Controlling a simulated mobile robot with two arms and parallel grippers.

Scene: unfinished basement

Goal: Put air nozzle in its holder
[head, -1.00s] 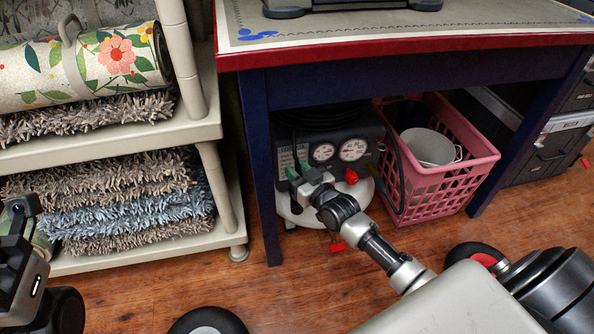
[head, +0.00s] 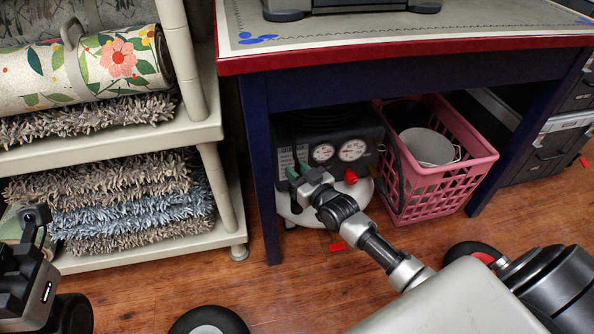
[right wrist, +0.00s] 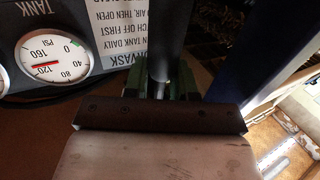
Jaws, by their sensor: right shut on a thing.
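My right gripper (head: 296,178) reaches under the workbench to the front left of the air compressor (head: 347,135), just below its panel with two gauges. It is shut on a small green and dark thing, which I take to be the air nozzle (head: 292,172). In the right wrist view a dark cylinder (right wrist: 168,40) runs up from between green parts. The gripper's palm hides the lower part of the held thing. I cannot make out the holder. My left gripper (head: 36,222) is at the far left, with its jaw state unclear.
A pink basket (head: 440,185) with a white bucket (head: 428,147) stands right of the compressor. A blue workbench leg (head: 262,180) is close left of the right gripper. A shelf (head: 195,130) with a rolled mat and shaggy rugs stands at left. The wooden floor in front is partly free.

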